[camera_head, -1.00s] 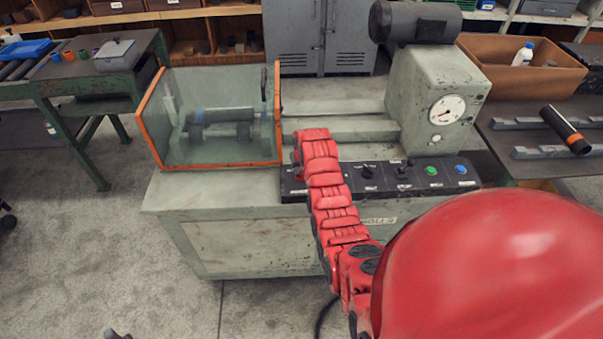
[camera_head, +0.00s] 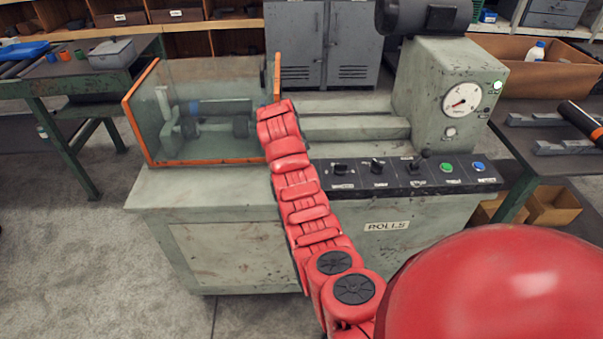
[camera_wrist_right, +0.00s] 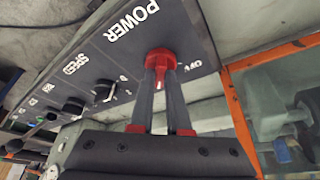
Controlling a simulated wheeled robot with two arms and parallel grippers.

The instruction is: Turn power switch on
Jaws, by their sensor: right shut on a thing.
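The power switch (camera_wrist_right: 158,60) is at the end of the black control panel, below the white POWER lettering in the right wrist view. An OFF label shows beside it. My right gripper (camera_wrist_right: 160,72) is shut on the switch, its two grey fingers around the knob. The fingertips hide most of the knob, so its exact angle is hard to read. In the head view, the control panel (camera_head: 412,174) shows partly, and my red right arm covers its left end, the switch and the gripper. My left gripper is not in view.
A clear guard box with an orange frame (camera_head: 144,132) stands left of my arm. Other knobs (camera_wrist_right: 104,90) and a green (camera_head: 446,167) and a blue button (camera_head: 478,166) line the panel. A round gauge (camera_head: 462,98) has a bright lamp (camera_head: 498,85) beside it.

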